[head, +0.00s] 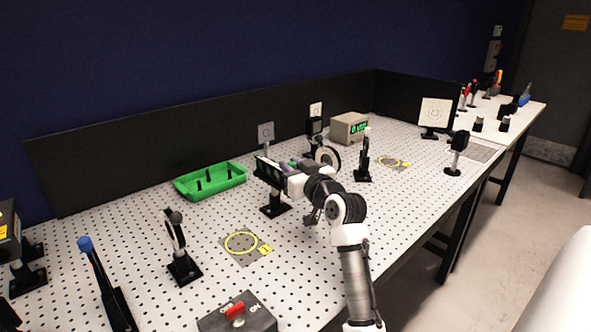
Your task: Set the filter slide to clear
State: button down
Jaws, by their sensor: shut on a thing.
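The filter slide (268,174) is a dark, long housing on a short black post and base (275,210), near the middle of the perforated table. My gripper (282,179) is at the right end of the slide and is shut on it. The fingertips are small and partly hidden by the slide and my wrist. Which filter position is set is too small to read from here.
A green tray (187,189) stands behind left of the slide. A post-mounted optic (177,238), a yellow-ringed plate (242,241) and a red-switch box (238,316) are nearer. Another black mount (363,165) stands to the right, with a display box (349,128) behind.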

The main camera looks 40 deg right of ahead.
jog(key=shift+w+r, duration=0.1)
jog(key=shift+r, duration=0.05)
jog(key=c, duration=1.7)
grip_release()
jog(key=o, duration=0.4)
jog(key=shift+w, duration=0.15)
jog(key=shift+c, duration=0.2)
jog(key=s+a+b, duration=0.1)
jog(key=s+b, duration=0.3)
jog(key=s, duration=1)
jog(key=shift+a, duration=0.35)
